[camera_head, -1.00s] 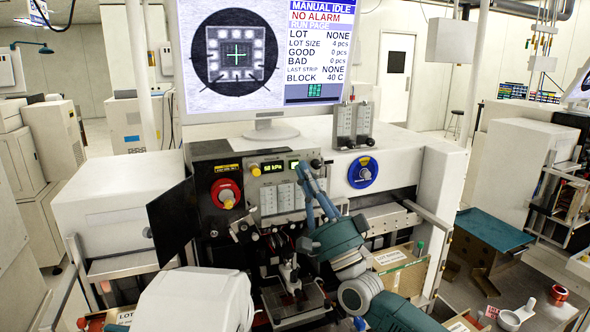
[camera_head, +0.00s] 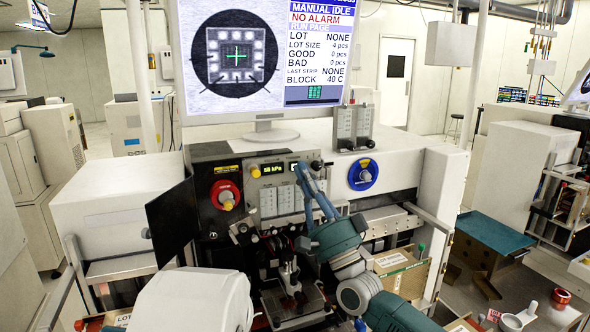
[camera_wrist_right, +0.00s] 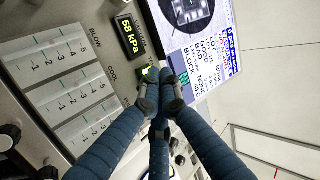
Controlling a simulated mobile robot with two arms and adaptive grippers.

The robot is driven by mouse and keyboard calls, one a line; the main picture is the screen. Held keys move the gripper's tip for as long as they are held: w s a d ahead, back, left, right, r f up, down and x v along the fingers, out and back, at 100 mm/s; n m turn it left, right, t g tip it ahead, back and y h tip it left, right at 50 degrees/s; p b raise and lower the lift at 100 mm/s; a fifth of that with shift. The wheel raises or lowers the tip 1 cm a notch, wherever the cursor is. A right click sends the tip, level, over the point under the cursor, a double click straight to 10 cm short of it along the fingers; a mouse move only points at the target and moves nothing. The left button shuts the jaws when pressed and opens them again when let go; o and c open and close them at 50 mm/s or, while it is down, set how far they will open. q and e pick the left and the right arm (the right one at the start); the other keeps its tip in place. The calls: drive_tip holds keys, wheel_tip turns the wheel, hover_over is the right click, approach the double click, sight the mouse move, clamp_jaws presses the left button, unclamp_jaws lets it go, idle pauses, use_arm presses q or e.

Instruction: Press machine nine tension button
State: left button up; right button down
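The bonding machine's front panel (camera_head: 275,200) has a green vacuum display (camera_head: 272,168), reading 58 kPa (camera_wrist_right: 130,36) in the right wrist view. Beside it is a second small green display (camera_wrist_right: 152,74), partly covered by my fingers. My right gripper (camera_head: 304,170) reaches up to the panel just right of the displays. In the right wrist view its three blue fingers (camera_wrist_right: 160,90) converge with their dark tips together and hold nothing visible. The tips overlap the area by the second display; I cannot tell whether they touch it. No tension button can be made out. My left gripper is not in view.
A red-yellow knob (camera_head: 226,194) is left of the panel and a blue knob (camera_head: 363,174) right of it. The monitor (camera_head: 265,60) stands above. A black plate (camera_head: 172,222) sticks out at left. Slider banks (camera_wrist_right: 58,75) lie left of the fingers.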

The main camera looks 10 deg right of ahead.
drive_tip(key=shift+w, duration=0.1)
idle(0.3)
drive_tip(key=shift+s+d+p, duration=0.15)
drive_tip(key=shift+s+p, duration=0.25)
drive_tip(key=shift+s, duration=0.45)
drive_tip(key=s+d+p, duration=0.1)
drive_tip(key=s+p, duration=0.2)
drive_tip(key=s, duration=0.3)
